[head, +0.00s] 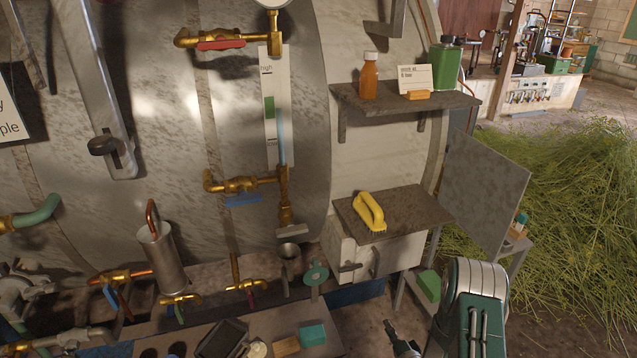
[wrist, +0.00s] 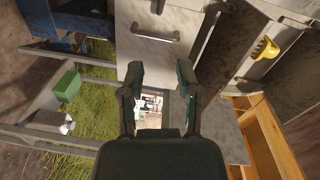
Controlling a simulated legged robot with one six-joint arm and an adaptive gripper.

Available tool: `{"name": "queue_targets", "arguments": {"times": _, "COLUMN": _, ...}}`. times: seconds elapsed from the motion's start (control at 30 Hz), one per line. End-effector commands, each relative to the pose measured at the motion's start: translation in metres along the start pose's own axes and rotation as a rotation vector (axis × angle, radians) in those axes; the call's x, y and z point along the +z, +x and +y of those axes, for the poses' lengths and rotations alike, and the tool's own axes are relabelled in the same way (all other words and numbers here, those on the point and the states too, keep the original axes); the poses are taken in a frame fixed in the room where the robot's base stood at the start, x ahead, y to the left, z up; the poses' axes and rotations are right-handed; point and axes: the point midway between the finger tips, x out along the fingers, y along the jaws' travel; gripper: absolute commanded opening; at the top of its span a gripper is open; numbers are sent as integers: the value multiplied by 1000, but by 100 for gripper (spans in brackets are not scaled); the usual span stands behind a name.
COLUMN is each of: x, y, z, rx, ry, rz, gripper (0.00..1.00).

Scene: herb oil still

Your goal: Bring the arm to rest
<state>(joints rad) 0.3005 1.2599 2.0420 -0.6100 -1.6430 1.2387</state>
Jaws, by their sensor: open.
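My gripper (wrist: 160,78) is open and empty in the wrist view, its two dark fingers apart with nothing between them. Beyond the fingers is a pale cabinet front with a metal handle (wrist: 155,36). In the head view a green and white link of my arm rises at the lower right. A small dark part beside it at the bottom edge looks like part of my gripper, but its fingers cannot be made out there. My arm appears apart from the shelves and the still (head: 230,120).
A yellow brush (head: 369,211) lies on the lower shelf (head: 420,212). An amber bottle (head: 369,80) and a green bottle (head: 446,64) stand on the upper shelf. A grey panel (head: 484,190) juts out at right, before heaped herbs (head: 580,190). A green box (wrist: 67,86) sits low.

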Motion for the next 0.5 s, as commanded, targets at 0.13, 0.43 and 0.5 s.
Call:
{"name": "queue_targets", "arguments": {"times": 0.13, "x": -10, "y": 10, "z": -14, "rx": 32, "ry": -62, "rz": -5, "gripper": 43}}
{"name": "queue_targets", "arguments": {"times": 0.43, "x": -34, "y": 33, "z": -57, "rx": 148, "ry": -249, "rz": -15, "gripper": 43}}
{"name": "queue_targets", "arguments": {"times": 0.5, "x": -42, "y": 38, "z": -75, "rx": 191, "ry": -316, "rz": -18, "gripper": 43}}
